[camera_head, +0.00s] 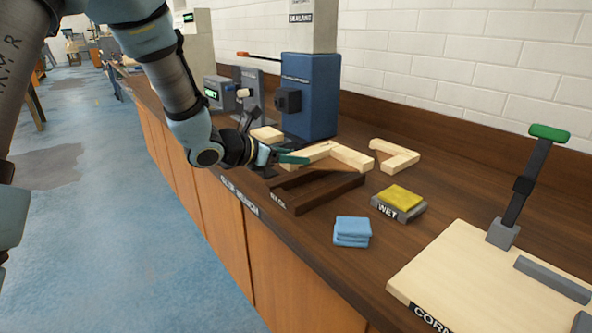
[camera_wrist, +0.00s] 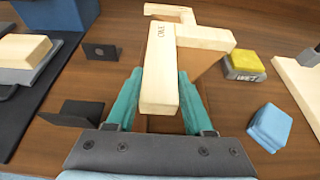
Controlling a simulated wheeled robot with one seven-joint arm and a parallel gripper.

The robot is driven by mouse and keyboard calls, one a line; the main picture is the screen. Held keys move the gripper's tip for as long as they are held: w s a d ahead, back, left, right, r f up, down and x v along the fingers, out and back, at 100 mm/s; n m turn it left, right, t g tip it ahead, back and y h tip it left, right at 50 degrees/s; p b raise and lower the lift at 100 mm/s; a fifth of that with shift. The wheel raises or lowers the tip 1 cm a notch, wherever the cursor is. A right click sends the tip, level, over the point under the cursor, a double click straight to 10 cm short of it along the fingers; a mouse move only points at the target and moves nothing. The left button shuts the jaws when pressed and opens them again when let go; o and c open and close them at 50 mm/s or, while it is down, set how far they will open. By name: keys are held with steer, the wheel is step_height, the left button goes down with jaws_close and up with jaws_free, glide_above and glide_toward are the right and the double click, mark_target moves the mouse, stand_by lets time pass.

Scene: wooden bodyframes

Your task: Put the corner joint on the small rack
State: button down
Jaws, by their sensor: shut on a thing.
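The corner joint (camera_head: 350,156) is a pale wooden L-shaped piece. My gripper (camera_head: 293,158), with green fingers, is shut on one of its arms. In the wrist view the held joint (camera_wrist: 160,80) lies between the two fingers, its corner pointing away from me. The small rack (camera_head: 325,194) is a dark brown wooden frame at the bench's front edge, labelled RACK. The joint is over the rack's far part; I cannot tell whether it touches it. The joint and gripper hide part of the rack.
Another pale wooden corner piece (camera_head: 397,157) lies behind the rack to the right. A yellow sponge (camera_head: 400,197) on a WET block and folded blue cloths (camera_head: 352,231) are to the right. A blue machine (camera_head: 312,95) stands behind. A pale board with a green-handled clamp (camera_head: 520,180) is far right.

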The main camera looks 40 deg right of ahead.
mark_target(293, 169)
step_height(293, 169, down, 4)
steer(key=shift+r+p, duration=0.25)
steer(key=shift+p, duration=0.15)
steer(key=shift+f, duration=0.25)
steer(key=shift+f+b, duration=0.25)
steer(key=shift+b, duration=0.1)
steer(key=shift+c, duration=1.4)
jaws_free()
steer(key=shift+r, duration=0.1)
steer(key=shift+r, duration=0.1)
steer(key=shift+a+r+p, duration=0.15)
steer(key=shift+p, duration=0.25)
steer(key=b+v, duration=0.2)
steer(key=v, duration=0.9)
steer(key=shift+a+r+b, duration=0.15)
steer(key=shift+a+b, duration=0.2)
steer(key=shift+b, duration=0.05)
